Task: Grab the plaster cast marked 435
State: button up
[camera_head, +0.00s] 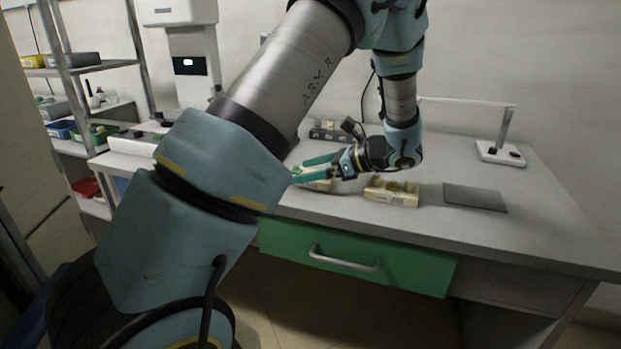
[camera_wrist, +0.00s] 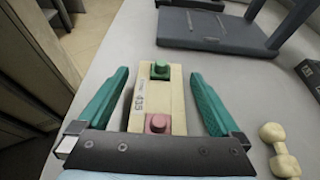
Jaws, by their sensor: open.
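The plaster cast marked 435 (camera_wrist: 145,105) is a long cream block with a green piece near its far end and a pink piece near its close end. In the wrist view it lies between the two teal fingers of my gripper (camera_wrist: 159,75), with gaps on both sides. My gripper is open and does not hold it. In the head view my gripper (camera_head: 297,173) is low over the desk, and a cream block (camera_head: 320,185) shows partly beneath the fingers. Its marking cannot be read there.
A second cream block (camera_head: 390,196) with small pieces stands right of my gripper on the desk (camera_head: 440,222). A dark flat plate (camera_head: 475,197) and a lamp base (camera_head: 500,153) are further right. A cream knobbed piece (camera_wrist: 280,150) and a dark stand (camera_wrist: 210,32) are close in the wrist view.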

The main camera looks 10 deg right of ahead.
jog(key=shift+w+a+f, duration=0.25)
jog(key=shift+w+a, duration=0.05)
jog(key=shift+a, duration=0.25)
jog(key=shift+c, duration=0.2)
jog(key=c, duration=1.5)
